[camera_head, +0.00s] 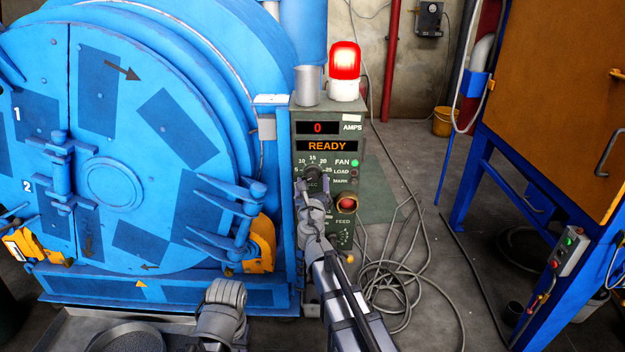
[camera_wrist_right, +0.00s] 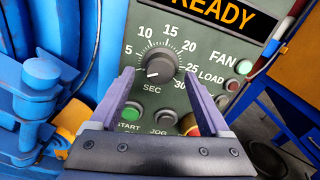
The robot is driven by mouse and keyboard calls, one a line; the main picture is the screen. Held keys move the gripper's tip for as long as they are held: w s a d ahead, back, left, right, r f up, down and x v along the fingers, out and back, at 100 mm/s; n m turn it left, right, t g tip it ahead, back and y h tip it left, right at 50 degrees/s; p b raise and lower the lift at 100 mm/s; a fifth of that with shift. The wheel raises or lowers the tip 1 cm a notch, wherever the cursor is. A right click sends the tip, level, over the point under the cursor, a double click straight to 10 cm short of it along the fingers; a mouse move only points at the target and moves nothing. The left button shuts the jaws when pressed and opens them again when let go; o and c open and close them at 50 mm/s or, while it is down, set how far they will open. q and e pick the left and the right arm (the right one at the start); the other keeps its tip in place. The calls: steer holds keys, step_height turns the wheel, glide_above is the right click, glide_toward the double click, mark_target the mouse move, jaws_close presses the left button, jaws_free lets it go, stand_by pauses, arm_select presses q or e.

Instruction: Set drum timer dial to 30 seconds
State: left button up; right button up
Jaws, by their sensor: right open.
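The timer dial (camera_wrist_right: 160,65) is a black knob on a green control panel (camera_head: 328,118), with a scale from 5 to 30 marked SEC. Its white pointer line aims to the lower left, near the low end of the scale. The dial also shows in the head view (camera_head: 314,172). My right gripper (camera_wrist_right: 160,75) is open, its two purple-grey fingers spread left and right of the knob, with gaps visible on both sides. In the head view my right gripper (camera_head: 312,190) is in front of the panel, partly covering the dial.
The display (camera_head: 327,146) reads READY. Below the dial are a green START button (camera_wrist_right: 131,113) and a JOG button (camera_wrist_right: 165,118). A red button (camera_head: 347,204) is beside my right arm. The blue drum (camera_head: 110,150) stands left; cables (camera_head: 395,285) lie right.

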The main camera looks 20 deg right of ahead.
mark_target(313, 175)
steer(key=shift+x, duration=1.25)
jaws_close()
